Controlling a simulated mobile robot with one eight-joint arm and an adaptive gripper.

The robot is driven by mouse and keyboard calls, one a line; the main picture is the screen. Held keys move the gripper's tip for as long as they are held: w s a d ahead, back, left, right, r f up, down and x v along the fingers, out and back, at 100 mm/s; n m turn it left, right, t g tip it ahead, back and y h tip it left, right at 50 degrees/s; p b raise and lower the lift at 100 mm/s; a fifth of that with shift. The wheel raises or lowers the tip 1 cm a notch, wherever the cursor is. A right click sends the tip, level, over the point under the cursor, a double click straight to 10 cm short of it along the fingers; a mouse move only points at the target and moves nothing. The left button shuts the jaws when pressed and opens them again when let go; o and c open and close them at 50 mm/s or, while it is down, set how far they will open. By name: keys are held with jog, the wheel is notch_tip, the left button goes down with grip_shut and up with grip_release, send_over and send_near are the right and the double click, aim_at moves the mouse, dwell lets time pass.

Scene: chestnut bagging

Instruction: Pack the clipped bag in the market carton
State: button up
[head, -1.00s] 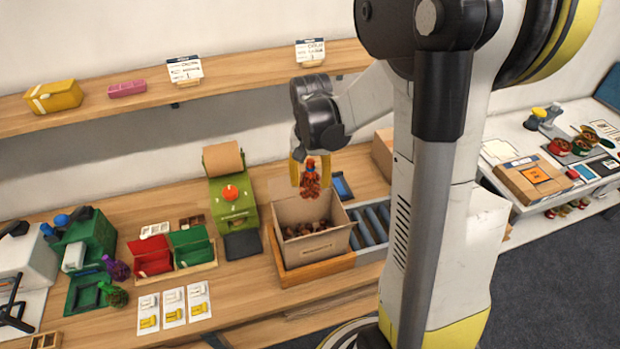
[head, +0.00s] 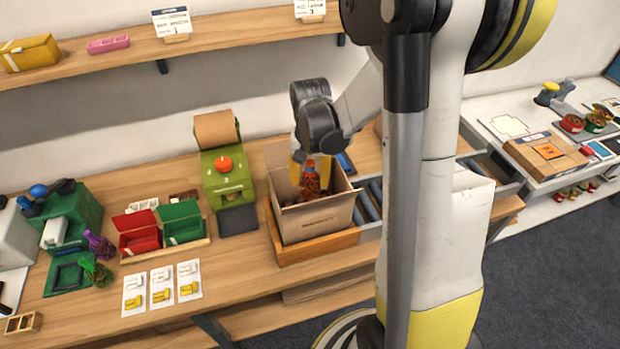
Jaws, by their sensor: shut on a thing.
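My gripper (head: 304,170) points down at the open market carton (head: 318,222). It is shut on the clipped bag (head: 312,182), a reddish-brown net bag with a blue clip at its top. The bag hangs upright inside the carton's mouth, its lower end near or below the rim. The carton is brown cardboard with its flaps up and sits in a wooden tray (head: 290,254). The carton's front wall and the bag hide what lies at the bottom.
A roller track (head: 367,205) lies right of the carton. A green dispenser (head: 225,170) stands left of it, then red (head: 138,236) and green (head: 183,222) bins. Purple and green net bags (head: 98,258) lie farther left. My arm blocks part of the right side.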

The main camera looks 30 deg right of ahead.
aim_at(310, 161)
jog(key=shift+f+b, duration=3.4)
jog(key=shift+f, duration=0.9)
jog(key=o, duration=1.3)
jog(key=shift+o, duration=0.2)
jog(key=shift+r+p, duration=4.65)
jog(key=shift+r, duration=1.9)
